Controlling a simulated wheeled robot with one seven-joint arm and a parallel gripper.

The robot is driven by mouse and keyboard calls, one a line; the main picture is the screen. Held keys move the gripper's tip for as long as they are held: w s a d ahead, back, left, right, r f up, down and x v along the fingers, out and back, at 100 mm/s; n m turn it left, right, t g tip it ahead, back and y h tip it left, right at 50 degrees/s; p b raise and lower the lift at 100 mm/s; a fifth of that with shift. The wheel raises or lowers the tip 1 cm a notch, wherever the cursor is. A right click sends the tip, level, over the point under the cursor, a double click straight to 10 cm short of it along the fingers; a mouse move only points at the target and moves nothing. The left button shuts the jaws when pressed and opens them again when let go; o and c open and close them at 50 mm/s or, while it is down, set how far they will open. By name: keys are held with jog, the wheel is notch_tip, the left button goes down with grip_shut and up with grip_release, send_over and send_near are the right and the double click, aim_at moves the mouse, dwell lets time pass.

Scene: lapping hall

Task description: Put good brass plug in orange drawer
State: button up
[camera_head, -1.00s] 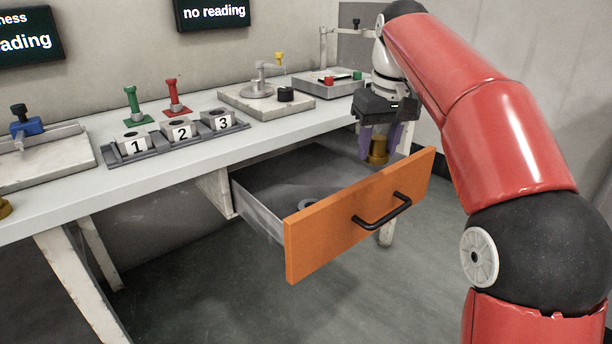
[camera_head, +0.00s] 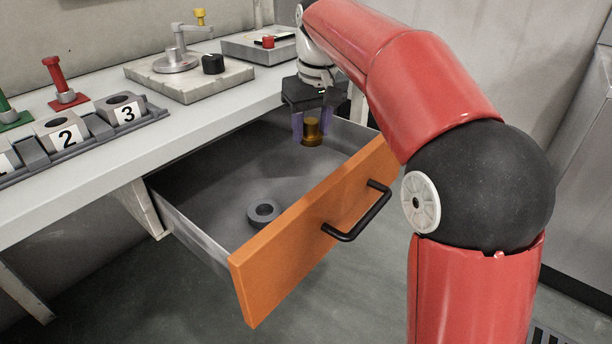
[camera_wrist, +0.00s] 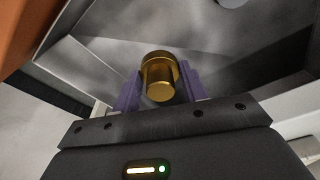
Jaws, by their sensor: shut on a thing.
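The brass plug (camera_head: 312,132) is held between the purple fingers of my gripper (camera_head: 311,124), which is shut on it. In the wrist view the brass plug (camera_wrist: 160,78) shows between both fingers, with the drawer's grey interior behind it. The orange drawer (camera_head: 310,225) is pulled open under the bench, its black handle (camera_head: 358,214) facing out. In the head view my gripper and plug appear over the far end of the drawer opening. The exact height above the drawer floor is hard to tell.
A grey ring (camera_head: 263,212) lies on the drawer floor near its front left. On the bench stand numbered blocks (camera_head: 122,110), a red plug gauge (camera_head: 62,82) and a stone plate with a fixture (camera_head: 188,76). The middle of the drawer floor is clear.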

aim_at(310, 181)
notch_tip(310, 181, down, 10)
jog(key=shift+f+b, duration=0.15)
jog(key=shift+b, duration=0.95)
jog(key=o, duration=1.2)
jog(key=shift+f, duration=0.1)
jog(key=shift+o, duration=0.2)
jog(key=r+p, duration=0.1)
jog(key=r, duration=0.3)
jog(key=s+r+p, duration=0.1)
jog(key=r, duration=0.3)
jog(key=d+r+p, duration=0.1)
jog(key=r, duration=0.3)
jog(key=shift+s, duration=0.25)
jog(key=shift+r, duration=0.1)
jog(key=shift+s+a, duration=0.1)
